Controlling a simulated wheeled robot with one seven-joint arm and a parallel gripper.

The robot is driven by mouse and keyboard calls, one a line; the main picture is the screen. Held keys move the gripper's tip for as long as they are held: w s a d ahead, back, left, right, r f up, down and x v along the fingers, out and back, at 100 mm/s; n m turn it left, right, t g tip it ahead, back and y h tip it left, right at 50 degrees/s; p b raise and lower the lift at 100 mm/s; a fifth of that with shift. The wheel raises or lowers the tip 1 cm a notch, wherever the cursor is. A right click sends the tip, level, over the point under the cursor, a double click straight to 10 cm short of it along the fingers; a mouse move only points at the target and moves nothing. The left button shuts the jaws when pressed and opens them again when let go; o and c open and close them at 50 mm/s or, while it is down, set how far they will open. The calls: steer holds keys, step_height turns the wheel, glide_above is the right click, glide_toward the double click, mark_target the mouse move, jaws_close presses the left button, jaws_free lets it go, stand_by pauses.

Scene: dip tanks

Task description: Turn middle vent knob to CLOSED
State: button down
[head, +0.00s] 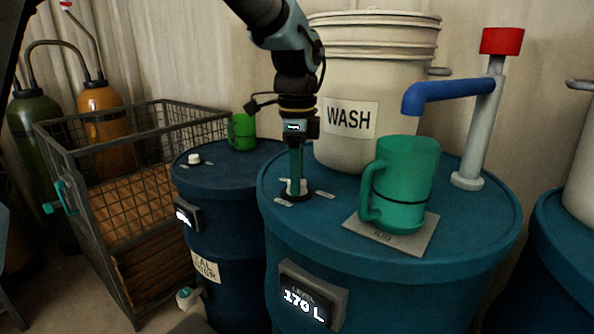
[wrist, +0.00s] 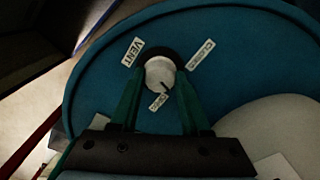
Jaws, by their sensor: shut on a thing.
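The middle vent knob (wrist: 159,72) is a round white knob on a dark base, on top of the middle blue drum (head: 395,300). In the head view the knob (head: 293,188) shows at the drum's left side, partly covered by the fingers. My gripper (wrist: 161,76) points down, its two green fingers shut on the knob from both sides. In the wrist view a short dark mark on the knob faces the lower edge, close to the OPEN label (wrist: 158,102). The CLOSED label (wrist: 201,55) lies to the upper right, and the VENT label (wrist: 132,51) to the upper left.
A white WASH bucket (head: 375,65), a green mug (head: 405,180) on a grey plate and a pump with blue spout (head: 450,92) stand on the same drum. A second drum (head: 225,180) at left has another white knob (head: 194,159). A wire crate (head: 130,150) stands farther left.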

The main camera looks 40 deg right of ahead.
steer(key=n+p, duration=0.1)
steer(key=n, duration=0.5)
steer(key=shift+p, duration=0.35)
steer(key=n+p, duration=0.1)
steer(key=n, duration=0.4)
steer(key=shift+n, duration=0.4)
steer(key=shift+c, duration=1.8)
jaws_free()
step_height(320, 180, up, 11)
steer(key=b, duration=0.1)
steer(key=shift+b, duration=0.35)
steer(key=shift+f, duration=0.1)
